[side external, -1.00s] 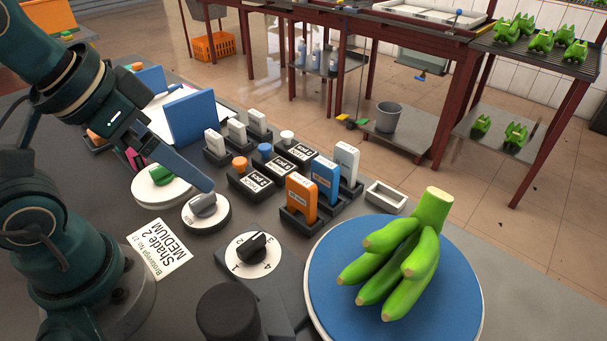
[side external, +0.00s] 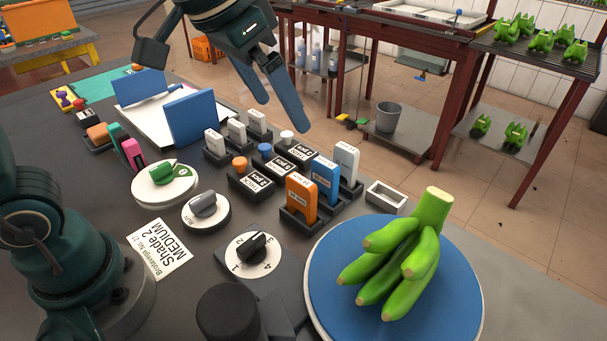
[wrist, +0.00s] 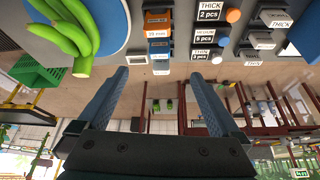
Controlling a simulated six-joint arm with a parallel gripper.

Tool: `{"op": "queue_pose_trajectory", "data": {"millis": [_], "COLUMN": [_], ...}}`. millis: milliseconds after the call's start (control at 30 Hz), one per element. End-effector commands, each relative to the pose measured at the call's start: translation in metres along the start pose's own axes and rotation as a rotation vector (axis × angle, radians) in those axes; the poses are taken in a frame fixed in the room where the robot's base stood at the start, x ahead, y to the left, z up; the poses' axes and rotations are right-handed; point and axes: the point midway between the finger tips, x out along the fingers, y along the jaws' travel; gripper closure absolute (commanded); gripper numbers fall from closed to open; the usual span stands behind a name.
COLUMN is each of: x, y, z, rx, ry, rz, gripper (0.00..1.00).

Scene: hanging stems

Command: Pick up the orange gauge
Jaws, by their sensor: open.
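The orange gauge (side external: 301,197) stands upright in a dark holder near the middle of the table, in front of a blue gauge (side external: 325,181) and a white gauge (side external: 346,160). In the wrist view the orange gauge (wrist: 158,22) shows near the top, with the blue gauge (wrist: 159,47) below it. My gripper (side external: 283,116) is open and empty, in the air above and behind the row of gauges in the side view. In the wrist view its two fingers (wrist: 160,100) are wide apart, with no gauge between them.
Green bananas (side external: 400,262) lie on a round blue plate (side external: 465,290) right of the gauge. Black label blocks (side external: 250,182) and smaller white gauges (side external: 236,132) stand to the left. Dials (side external: 252,254) lie in front.

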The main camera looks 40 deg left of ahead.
Motion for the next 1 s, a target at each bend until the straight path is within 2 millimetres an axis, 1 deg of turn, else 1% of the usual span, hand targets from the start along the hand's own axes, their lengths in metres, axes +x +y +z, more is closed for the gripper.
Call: {"op": "queue_pose_trajectory", "data": {"millis": [233, 433, 567, 800, 900, 1000], "x": [0.021, 0.043, 0.062, 0.105, 0.12, 0.128], "y": [0.01, 0.009, 0.009, 0.009, 0.009, 0.009], "z": [-0.02, -0.007, 0.002, 0.022, 0.028, 0.032], "rx": [0.03, 0.029, 0.029, 0.029, 0.029, 0.029], "ry": [-0.015, -0.017, -0.018, -0.02, -0.019, -0.015], "rz": [0.014, 0.013, 0.013, 0.013, 0.013, 0.013], "gripper": [0.0, 0.0, 0.0, 0.0, 0.0, 0.0]}}
